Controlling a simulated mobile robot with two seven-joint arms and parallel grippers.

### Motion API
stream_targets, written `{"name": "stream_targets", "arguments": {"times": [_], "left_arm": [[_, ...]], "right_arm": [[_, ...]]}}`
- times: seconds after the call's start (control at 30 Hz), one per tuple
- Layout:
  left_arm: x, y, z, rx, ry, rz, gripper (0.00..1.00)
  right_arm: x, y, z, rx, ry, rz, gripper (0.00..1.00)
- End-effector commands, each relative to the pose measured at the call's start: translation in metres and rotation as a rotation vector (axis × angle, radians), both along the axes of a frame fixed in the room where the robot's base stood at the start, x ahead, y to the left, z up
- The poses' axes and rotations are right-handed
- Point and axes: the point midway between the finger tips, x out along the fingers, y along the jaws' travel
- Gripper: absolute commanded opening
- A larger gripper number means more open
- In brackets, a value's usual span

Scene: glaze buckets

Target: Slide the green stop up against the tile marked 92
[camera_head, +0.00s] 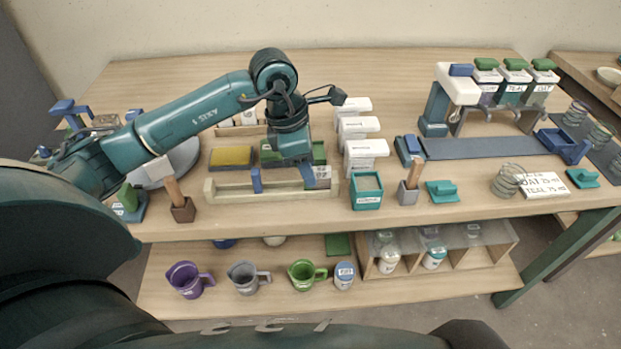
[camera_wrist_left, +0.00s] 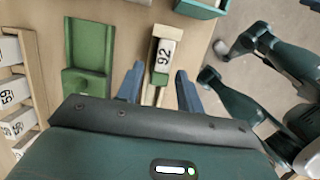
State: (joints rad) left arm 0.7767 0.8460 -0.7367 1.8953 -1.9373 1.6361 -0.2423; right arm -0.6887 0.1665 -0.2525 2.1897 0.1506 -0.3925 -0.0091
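My left gripper (camera_head: 306,180) is over the right part of a pale wooden rail (camera_head: 225,190). In the left wrist view its two blue fingers (camera_wrist_left: 159,90) are apart, one on each side of the rail, with nothing seen held between them. The white tile marked 92 (camera_wrist_left: 163,56) lies in the rail just beyond the fingertips; it also shows in the head view (camera_head: 323,172). My right gripper is out of view.
A green tray (camera_wrist_left: 90,45) lies close behind the rail, left of a finger. Numbered tiles (camera_wrist_left: 12,90) stand in a rack farther back. A teal bin (camera_head: 366,190) is off the rail's right end. A brush in a brown block (camera_head: 182,212) stands at its left.

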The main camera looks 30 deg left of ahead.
Motion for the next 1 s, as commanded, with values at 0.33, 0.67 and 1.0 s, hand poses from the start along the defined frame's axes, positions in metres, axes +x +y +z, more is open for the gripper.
{"name": "stream_targets", "arguments": {"times": [0.33,0.67,1.0], "left_arm": [[0.0,0.0,0.039,0.001,-0.002,0.0,0.37],[0.0,0.0,0.071,0.001,-0.001,0.0,0.37],[0.0,0.0,0.069,0.0,0.0,0.0,0.37]], "right_arm": [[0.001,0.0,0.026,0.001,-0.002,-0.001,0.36],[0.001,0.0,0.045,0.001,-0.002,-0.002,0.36],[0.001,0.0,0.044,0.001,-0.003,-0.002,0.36]]}}
